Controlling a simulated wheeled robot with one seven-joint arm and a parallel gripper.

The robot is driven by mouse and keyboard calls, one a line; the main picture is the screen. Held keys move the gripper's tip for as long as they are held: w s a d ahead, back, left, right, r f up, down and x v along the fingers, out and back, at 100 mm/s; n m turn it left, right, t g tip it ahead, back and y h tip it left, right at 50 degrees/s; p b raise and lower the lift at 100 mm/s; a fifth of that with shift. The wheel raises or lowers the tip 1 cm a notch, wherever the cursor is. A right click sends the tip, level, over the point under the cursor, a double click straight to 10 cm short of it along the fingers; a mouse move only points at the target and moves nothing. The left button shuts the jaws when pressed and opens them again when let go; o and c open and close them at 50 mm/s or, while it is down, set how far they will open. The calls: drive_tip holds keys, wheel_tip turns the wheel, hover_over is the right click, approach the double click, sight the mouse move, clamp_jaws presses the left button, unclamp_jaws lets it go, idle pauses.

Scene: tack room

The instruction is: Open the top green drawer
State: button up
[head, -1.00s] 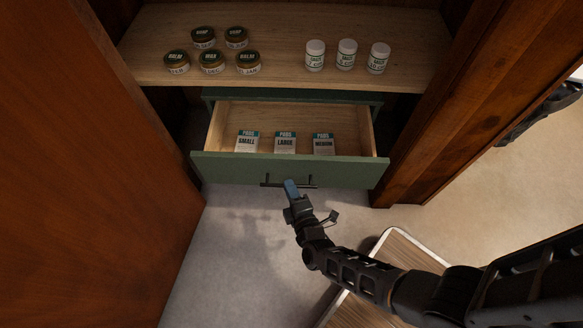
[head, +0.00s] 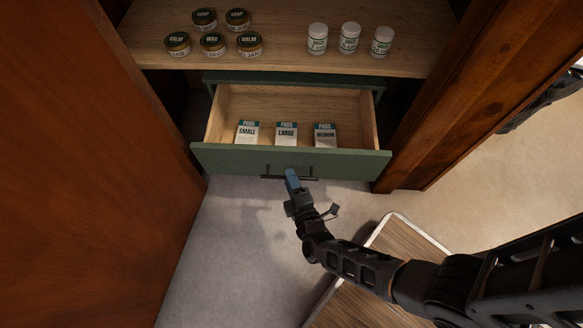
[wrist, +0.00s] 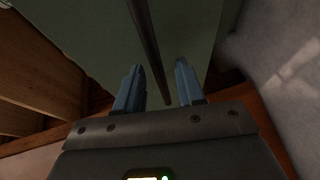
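The green drawer (head: 235,160) below the wooden shelf is pulled well out in the head view, its light wood inside showing. Three boxes labelled pads stand in it: small (head: 247,132), large (head: 287,134) and medium (head: 325,135). A dark bar handle (head: 307,179) crosses its front. My gripper (head: 291,175) is at the middle of that handle. In the wrist view, the two blue fingers of my gripper (wrist: 158,86) stand apart on either side of the handle (wrist: 150,48), with gaps visible beside the bar. Any lower drawer is hidden.
The shelf (head: 275,60) above holds several brown-lidded jars (head: 212,44) and three white bottles (head: 349,38). A large wooden door panel (head: 75,170) stands at the left, and a wooden post (head: 470,110) at the right. Bare floor (head: 225,250) lies in front of the drawer.

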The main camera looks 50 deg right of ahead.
drive_tip(key=p+v, duration=0.1)
drive_tip(key=v, duration=0.7)
idle(0.7)
drive_tip(key=s+a+r+m+t+y, duration=0.1)
drive_tip(key=s+a+r+m+y, duration=0.2)
drive_tip(key=s+r, duration=0.45)
drive_tip(key=s+a+r+m+t+y, duration=0.15)
drive_tip(key=s+r+m, duration=0.3)
drive_tip(key=r, duration=0.65)
drive_tip(key=s+d+r+m+g+y+p, duration=0.1)
drive_tip(key=r+p, duration=0.6)
drive_tip(key=r, duration=1)
drive_tip(key=s+d+r+m+y+p, duration=0.1)
drive_tip(key=r+p, duration=0.6)
drive_tip(key=r, duration=1)
drive_tip(key=s+m+y, duration=0.1)
drive_tip(key=s, duration=0.1)
drive_tip(key=shift+s+d+r+m+g+p, duration=0.3)
drive_tip(key=shift+d+m+g+p, duration=0.05)
drive_tip(key=shift+p, duration=0.05)
